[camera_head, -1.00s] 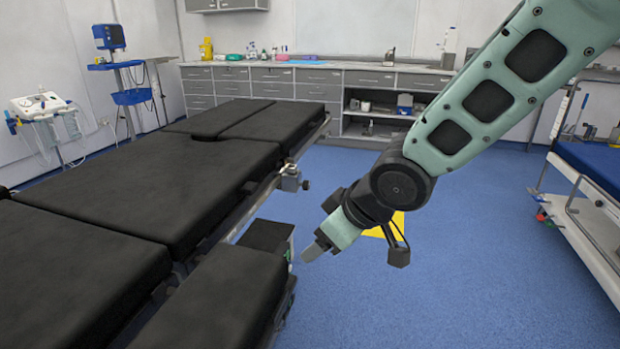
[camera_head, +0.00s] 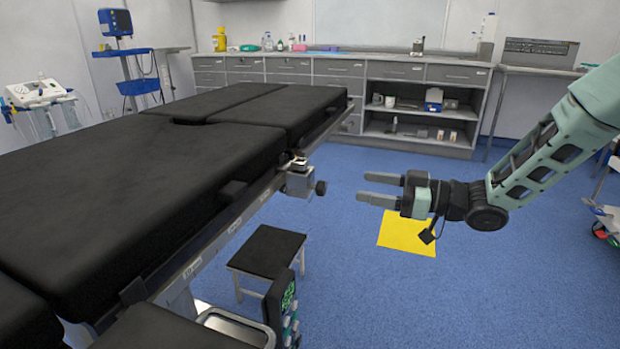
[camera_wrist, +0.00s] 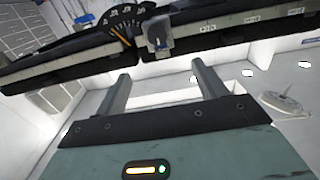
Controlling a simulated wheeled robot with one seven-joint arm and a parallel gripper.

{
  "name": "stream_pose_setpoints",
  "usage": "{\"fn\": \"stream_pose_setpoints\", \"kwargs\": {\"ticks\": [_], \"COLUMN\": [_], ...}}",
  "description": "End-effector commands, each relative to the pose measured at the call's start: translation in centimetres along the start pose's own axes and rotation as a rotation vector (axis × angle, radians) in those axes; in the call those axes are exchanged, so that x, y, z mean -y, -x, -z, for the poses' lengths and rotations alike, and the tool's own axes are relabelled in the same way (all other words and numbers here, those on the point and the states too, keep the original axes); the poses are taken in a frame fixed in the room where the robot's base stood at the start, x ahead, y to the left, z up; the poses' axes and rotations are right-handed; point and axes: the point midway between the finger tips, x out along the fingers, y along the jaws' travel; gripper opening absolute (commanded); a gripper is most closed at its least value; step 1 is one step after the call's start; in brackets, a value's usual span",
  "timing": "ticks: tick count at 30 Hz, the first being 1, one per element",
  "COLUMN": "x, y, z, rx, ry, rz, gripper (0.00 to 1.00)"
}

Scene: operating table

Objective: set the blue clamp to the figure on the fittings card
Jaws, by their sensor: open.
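A clamp (camera_head: 300,182) with a grey block and a dark round knob sits on the table's side rail in the head view. Its blue colour does not show clearly there. In the wrist view a clamp (camera_wrist: 157,33) with a grey-blue part hangs on the rail, beside a dark dial (camera_wrist: 125,18) with pale marks and an orange pointer. The figures on the dial are too small to read. My gripper (camera_head: 378,189) is open and empty, to the right of the clamp and apart from it, fingers pointing left. Its two fingers also show in the wrist view (camera_wrist: 161,70). I cannot make out a fittings card.
The black padded operating table (camera_head: 130,180) fills the left. A small black-topped stool (camera_head: 268,250) and a control box with a green display (camera_head: 287,300) stand below the rail. A yellow sheet (camera_head: 406,240) lies on the open blue floor. Counters (camera_head: 300,68) line the back.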

Motion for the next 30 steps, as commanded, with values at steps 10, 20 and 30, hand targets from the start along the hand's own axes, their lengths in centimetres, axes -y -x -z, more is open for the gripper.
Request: {"fn": "stream_pose_setpoints", "kwargs": {"ticks": [10, 20, 30], "x": [0.1, 0.0, 0.0], "y": [-7.5, -13.1, -14.6], "z": [-0.3, -0.2, -0.1], "rx": [0.0, 0.001, 0.002], "ry": [0.002, 0.001, 0.0], "rz": [0.003, 0.001, -0.001], "gripper": [0.71, 0.71, 0.71]}}
